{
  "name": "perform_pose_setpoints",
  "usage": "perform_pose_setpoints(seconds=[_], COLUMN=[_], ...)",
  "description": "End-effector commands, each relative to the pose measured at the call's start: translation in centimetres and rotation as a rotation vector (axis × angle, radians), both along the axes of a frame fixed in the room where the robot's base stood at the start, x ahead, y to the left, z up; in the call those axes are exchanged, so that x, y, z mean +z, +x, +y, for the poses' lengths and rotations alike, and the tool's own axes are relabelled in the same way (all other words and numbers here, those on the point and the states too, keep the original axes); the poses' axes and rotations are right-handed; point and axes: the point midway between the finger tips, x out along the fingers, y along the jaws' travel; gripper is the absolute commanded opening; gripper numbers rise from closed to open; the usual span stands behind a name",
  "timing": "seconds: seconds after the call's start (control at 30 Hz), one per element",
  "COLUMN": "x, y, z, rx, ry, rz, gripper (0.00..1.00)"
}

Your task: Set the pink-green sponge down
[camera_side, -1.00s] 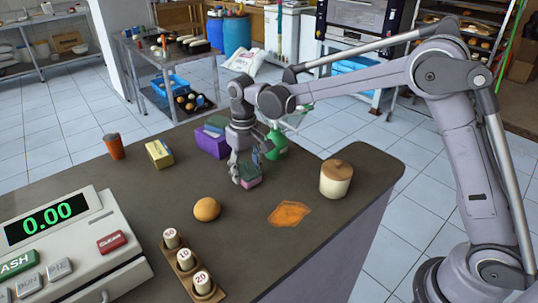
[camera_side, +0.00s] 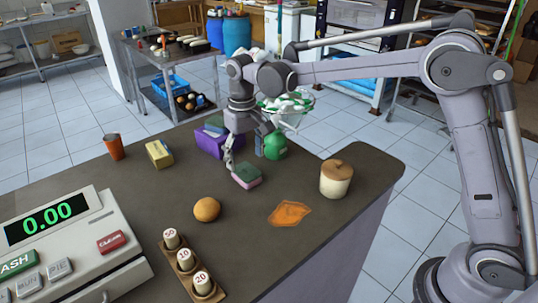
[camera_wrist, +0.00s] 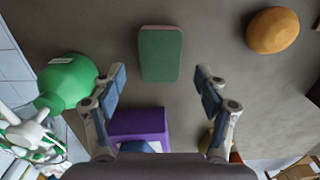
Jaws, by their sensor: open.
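The pink-green sponge (camera_side: 246,176) lies flat on the dark counter, green side up with a pink edge below. My gripper (camera_side: 243,155) is open and empty just above and behind it. In the wrist view the sponge (camera_wrist: 160,54) lies ahead of the gap between the spread fingers of my gripper (camera_wrist: 164,80), apart from both.
A purple box (camera_side: 208,141) and a green bottle (camera_side: 275,145) stand close behind the sponge. A lidded jar (camera_side: 336,180), an orange cloth (camera_side: 289,213) and a round bun (camera_side: 207,210) are nearer the front. The counter around the sponge's front is clear.

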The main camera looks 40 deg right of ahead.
Motion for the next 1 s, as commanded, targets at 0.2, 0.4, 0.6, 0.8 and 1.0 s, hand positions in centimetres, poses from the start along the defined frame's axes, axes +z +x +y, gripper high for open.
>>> perform_pose_setpoints(seconds=[0.2,0.4,0.6,0.8,1.0], x=[4.2,6.6,7.4,7.4,7.7], y=[0.0,0.0,0.0,0.0,-0.4], z=[0.0,0.0,0.0,0.0,-0.4], rx=[0.000,0.000,0.000,0.000,0.000], ry=[0.000,0.000,0.000,0.000,0.002], rz=[0.000,0.000,0.000,0.000,-0.012], gripper=[0.73,0.73,0.73,0.73,0.73])
